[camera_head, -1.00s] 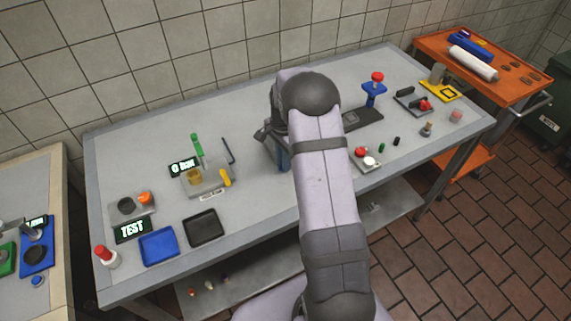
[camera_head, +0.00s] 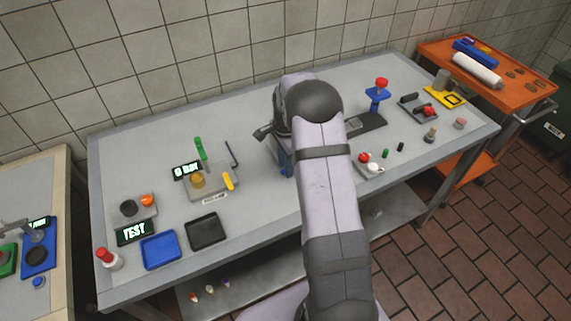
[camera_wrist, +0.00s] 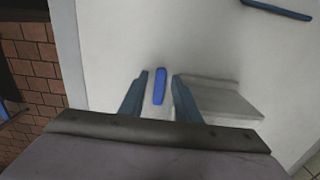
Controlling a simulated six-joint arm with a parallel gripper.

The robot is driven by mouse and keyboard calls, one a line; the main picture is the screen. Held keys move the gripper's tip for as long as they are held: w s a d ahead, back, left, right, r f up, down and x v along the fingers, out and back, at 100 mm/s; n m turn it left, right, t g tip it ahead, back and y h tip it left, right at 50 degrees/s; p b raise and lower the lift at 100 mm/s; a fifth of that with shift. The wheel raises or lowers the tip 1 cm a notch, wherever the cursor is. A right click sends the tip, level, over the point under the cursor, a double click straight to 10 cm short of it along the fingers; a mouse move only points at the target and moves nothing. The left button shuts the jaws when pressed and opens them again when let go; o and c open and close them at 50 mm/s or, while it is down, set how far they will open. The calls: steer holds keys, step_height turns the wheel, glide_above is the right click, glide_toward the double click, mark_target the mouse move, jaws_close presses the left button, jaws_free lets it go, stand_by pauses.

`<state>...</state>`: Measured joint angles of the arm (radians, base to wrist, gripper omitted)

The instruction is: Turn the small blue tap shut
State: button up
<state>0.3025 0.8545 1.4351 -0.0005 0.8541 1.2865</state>
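The small blue tap shows in the wrist view as a slim, upright blue handle (camera_wrist: 160,86). It stands between the two blue-grey fingers of my gripper (camera_wrist: 160,92), with a visible gap on either side. My gripper is open around the handle and does not visibly touch it. In the head view one blue finger of my gripper (camera_head: 286,164) points down over the middle of the table. The tap is hidden behind my arm there.
A grey block (camera_wrist: 225,98) lies just right of my fingers in the wrist view. A dark blue bar (camera_wrist: 277,10) lies further off. In the head view a fixture with a yellow handle (camera_head: 228,181) stands left of my gripper on the grey table (camera_head: 270,100).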

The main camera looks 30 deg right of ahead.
stand_by(0.6)
